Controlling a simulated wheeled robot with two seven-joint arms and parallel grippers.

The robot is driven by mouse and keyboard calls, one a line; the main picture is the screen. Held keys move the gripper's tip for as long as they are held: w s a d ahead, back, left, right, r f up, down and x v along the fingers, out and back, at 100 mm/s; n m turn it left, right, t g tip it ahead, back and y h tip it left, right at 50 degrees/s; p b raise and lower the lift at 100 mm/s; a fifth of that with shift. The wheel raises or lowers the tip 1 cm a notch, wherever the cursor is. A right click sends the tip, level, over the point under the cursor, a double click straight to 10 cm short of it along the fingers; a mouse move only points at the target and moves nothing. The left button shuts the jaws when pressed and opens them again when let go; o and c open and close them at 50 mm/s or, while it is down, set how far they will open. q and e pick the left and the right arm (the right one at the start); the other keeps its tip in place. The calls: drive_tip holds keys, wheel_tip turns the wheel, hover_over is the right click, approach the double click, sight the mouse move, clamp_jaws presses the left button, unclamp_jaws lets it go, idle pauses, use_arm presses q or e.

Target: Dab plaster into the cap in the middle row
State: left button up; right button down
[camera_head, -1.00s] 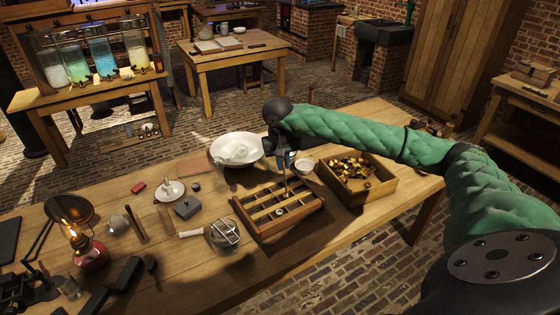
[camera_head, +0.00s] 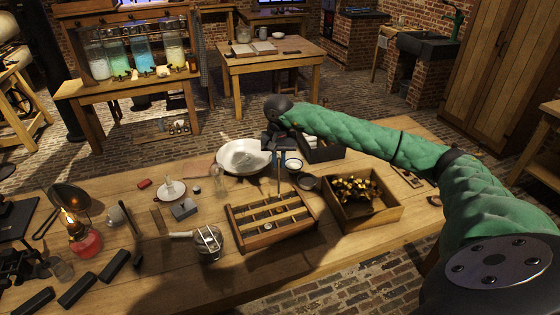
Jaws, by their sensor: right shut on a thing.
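The wooden rack (camera_head: 272,237) stands on the bench with slats and rows of slots. Small pale and dark round pieces sit in the slots; I cannot tell which one is the middle-row cap. My right gripper (camera_head: 279,150) is shut on a thin upright tool (camera_head: 279,178), whose lower end is over the rack's back edge; whether it touches anything is unclear. Any plaster on its tip is too small to see. A small white dish (camera_head: 293,164) stands just right of the gripper, and a wide white bowl (camera_head: 240,160) is behind left. My left gripper is not in view.
A wire-topped jar (camera_head: 208,243) is left of the rack. A lit oil lamp (camera_head: 84,236) stands at the far left. The bench's front middle is clear.

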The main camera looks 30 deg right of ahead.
sight(279, 169)
drive_tip(key=shift+s+d+f, duration=0.1)
drive_tip(key=shift+f, duration=1.7)
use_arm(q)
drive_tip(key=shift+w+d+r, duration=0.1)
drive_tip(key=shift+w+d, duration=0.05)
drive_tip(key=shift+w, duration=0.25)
use_arm(e)
drive_tip(key=shift+f, duration=0.65)
use_arm(q)
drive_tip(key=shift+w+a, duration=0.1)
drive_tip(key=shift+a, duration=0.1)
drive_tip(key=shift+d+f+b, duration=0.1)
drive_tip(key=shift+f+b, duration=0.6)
drive_tip(key=shift+b, duration=0.1)
use_arm(e)
drive_tip(key=shift+f, duration=0.1)
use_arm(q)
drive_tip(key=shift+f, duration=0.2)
use_arm(e)
drive_tip(key=shift+f, duration=0.15)
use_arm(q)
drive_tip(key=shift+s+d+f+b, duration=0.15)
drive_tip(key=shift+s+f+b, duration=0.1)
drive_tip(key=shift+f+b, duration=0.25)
